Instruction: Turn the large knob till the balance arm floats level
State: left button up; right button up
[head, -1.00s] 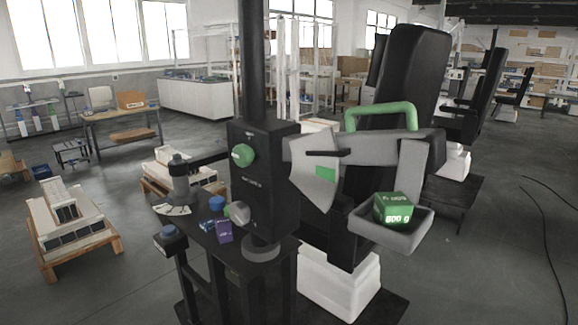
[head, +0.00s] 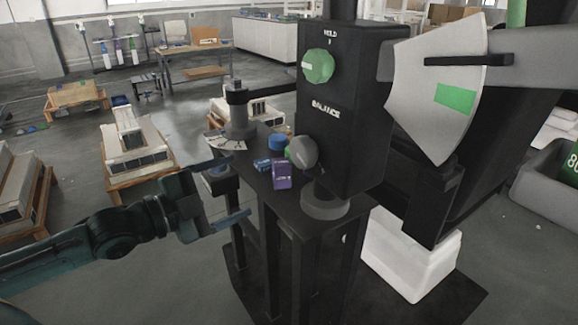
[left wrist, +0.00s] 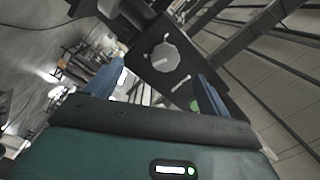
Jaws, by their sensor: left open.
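A black box (head: 345,130) on a post carries a green knob (head: 318,66) under the word HOLD and a grey knob (head: 303,152) below the word BALANCE. The balance arm (head: 530,62) has a fan-shaped plate (head: 432,75) with a green patch (head: 455,97). A black pointer (head: 470,60) lies above that patch. My left gripper (head: 243,186) is open and empty, left of the grey knob and apart from it.
Below the box, a dark table holds a purple box (head: 282,174), a blue cap (head: 277,144) and a small lever stand (head: 239,115). A grey tray (head: 545,185) with a green block (head: 571,165) is cut off at right. Pallets of boxes (head: 130,150) stand left.

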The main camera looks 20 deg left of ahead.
aim_at(297, 154)
pick_arm(q)
jog(key=w+d+r, duration=0.1)
jog(key=w+d, duration=0.2)
jog(key=w+d+r+m+p, duration=0.1)
jog(key=w+d, duration=0.2)
jog(key=w, duration=0.1)
jog(key=w+d+r+m+h, duration=0.1)
jog(key=w+d, duration=0.2)
jog(key=shift+w+p, duration=0.3)
jog(key=shift+p, duration=0.1)
dwell(0.3)
jog(key=shift+c, duration=0.2)
jog(key=c, duration=0.9)
